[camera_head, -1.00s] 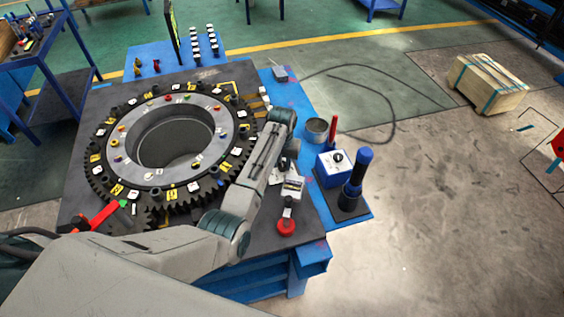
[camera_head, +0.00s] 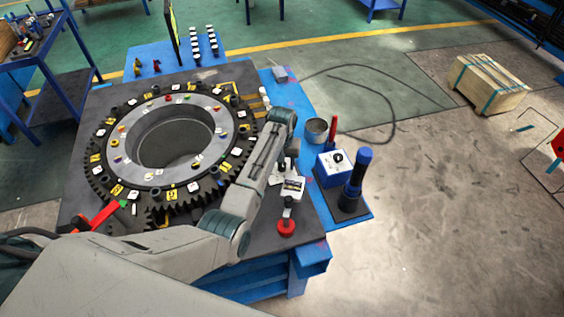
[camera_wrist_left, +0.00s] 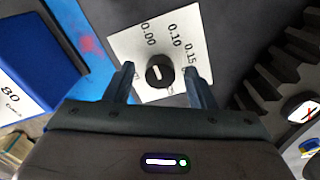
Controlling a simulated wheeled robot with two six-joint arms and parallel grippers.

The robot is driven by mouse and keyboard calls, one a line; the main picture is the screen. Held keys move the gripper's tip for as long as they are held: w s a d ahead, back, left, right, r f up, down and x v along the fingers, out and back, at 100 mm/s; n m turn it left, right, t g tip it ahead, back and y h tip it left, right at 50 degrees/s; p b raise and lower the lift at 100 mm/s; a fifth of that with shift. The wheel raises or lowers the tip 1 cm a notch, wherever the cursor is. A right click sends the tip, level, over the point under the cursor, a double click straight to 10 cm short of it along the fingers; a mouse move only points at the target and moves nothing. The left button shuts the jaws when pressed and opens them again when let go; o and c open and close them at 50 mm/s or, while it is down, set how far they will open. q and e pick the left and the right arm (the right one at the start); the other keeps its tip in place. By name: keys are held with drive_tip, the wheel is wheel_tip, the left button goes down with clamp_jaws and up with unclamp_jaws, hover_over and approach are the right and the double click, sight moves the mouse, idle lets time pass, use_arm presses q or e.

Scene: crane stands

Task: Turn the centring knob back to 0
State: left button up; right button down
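The centring knob (camera_wrist_left: 160,72) is a small round black knob with a white pointer line. It sits on a white scale plate (camera_wrist_left: 124,46) marked 0.00, 0.10 and 0.15, and its line points up and slightly left in the left wrist view. The plate (camera_head: 292,187) also shows in the head view, right of the big black toothed ring. My left gripper (camera_wrist_left: 160,77) is open, with one finger on each side of the knob and visible gaps between. In the head view the left gripper (camera_head: 289,164) is partly hidden by its wrist. My right gripper is not in view.
The toothed ring (camera_head: 88,176) fills the table's left part. A red round part (camera_head: 286,228) is in front of the plate. A blue box (camera_head: 331,171), a blue-handled tool (camera_head: 357,168) and a metal cup (camera_head: 317,127) stand to the right.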

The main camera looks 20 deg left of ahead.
sight(282, 164)
use_arm(q)
wheel_tip(282, 164, up, 11)
drive_tip(key=b, duration=0.3)
drive_tip(key=shift+b, duration=0.3)
drive_tip(key=shift+f, duration=0.2)
